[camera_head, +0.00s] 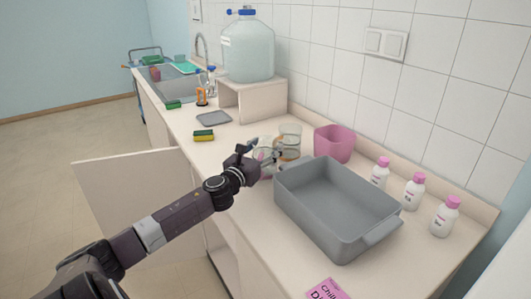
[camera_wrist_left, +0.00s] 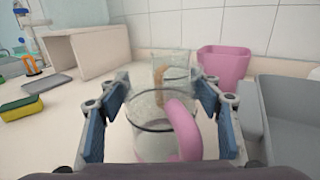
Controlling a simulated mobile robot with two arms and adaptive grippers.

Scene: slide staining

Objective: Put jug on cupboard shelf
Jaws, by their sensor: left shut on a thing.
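A clear glass jug with a pink handle (camera_wrist_left: 150,140) is between the blue-padded fingers of my left gripper (camera_wrist_left: 163,112) in the left wrist view. The gripper is shut on it, and the jug looks upright. In the head view my left gripper (camera_head: 262,160) is over the counter and partly hides the jug (camera_head: 265,151). I cannot tell whether the jug's base touches the counter. A cupboard door (camera_head: 125,188) stands open below the counter's front edge. The shelf inside is hidden. My right gripper is not in view.
A second glass vessel (camera_head: 291,138) stands just behind the jug. A grey tub (camera_head: 335,235), a pink pot (camera_head: 335,143) and white bottles (camera_head: 413,193) are to the right. A sponge (camera_head: 203,135) and a small grey tray (camera_head: 214,118) are to the left.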

